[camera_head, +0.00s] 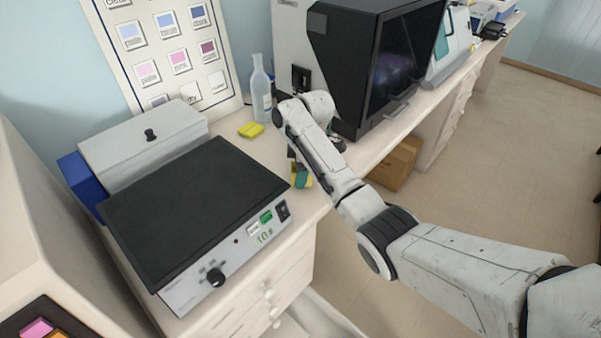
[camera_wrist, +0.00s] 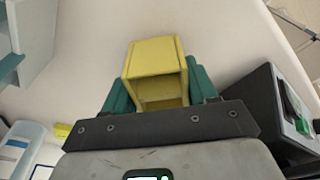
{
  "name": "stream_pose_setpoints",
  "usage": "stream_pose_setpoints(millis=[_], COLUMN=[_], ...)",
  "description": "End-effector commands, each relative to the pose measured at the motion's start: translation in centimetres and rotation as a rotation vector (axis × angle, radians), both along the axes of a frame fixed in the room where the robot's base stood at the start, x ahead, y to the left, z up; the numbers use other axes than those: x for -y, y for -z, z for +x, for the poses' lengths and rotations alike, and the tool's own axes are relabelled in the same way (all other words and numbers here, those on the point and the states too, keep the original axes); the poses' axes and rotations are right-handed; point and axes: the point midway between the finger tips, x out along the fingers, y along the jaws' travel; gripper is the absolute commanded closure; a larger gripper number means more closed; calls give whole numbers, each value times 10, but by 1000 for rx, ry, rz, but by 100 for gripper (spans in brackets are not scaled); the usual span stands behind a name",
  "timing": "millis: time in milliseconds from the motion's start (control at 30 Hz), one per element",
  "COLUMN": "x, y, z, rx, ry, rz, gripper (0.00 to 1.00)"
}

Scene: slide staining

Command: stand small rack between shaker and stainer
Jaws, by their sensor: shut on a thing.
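The small rack (camera_wrist: 153,62) is a yellow open box, held between the teal fingers of my gripper (camera_wrist: 155,92) in the wrist view. In the head view my gripper (camera_head: 302,177) is low over the bench near its front edge, just right of the shaker; the rack is mostly hidden there. The shaker (camera_head: 195,210) has a black flat top, a knob and a green button; its dark side (camera_wrist: 262,100) shows at right in the wrist view. The large machine with a dark door (camera_head: 350,60), seemingly the stainer, stands behind and right of my gripper. I cannot tell whether the rack touches the bench.
A yellow block (camera_head: 251,129) and a clear bottle (camera_head: 261,92) stand at the back of the bench. A white lidded box (camera_head: 145,140) is behind the shaker. A cardboard box (camera_head: 396,163) is on the floor below. The bench strip between shaker and machine is narrow.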

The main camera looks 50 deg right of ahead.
Motion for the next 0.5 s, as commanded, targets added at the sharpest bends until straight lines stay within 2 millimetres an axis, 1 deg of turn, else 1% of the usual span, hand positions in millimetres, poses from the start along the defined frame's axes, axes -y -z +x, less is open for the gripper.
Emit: stream_pose_setpoints(millis=[100,467,500], x=[0,0,0], y=[8,12,11], z=[0,0,0], rx=[1,2,2], ry=[-1,0,0], rz=[-1,-1,-1], gripper=[74,74,40])
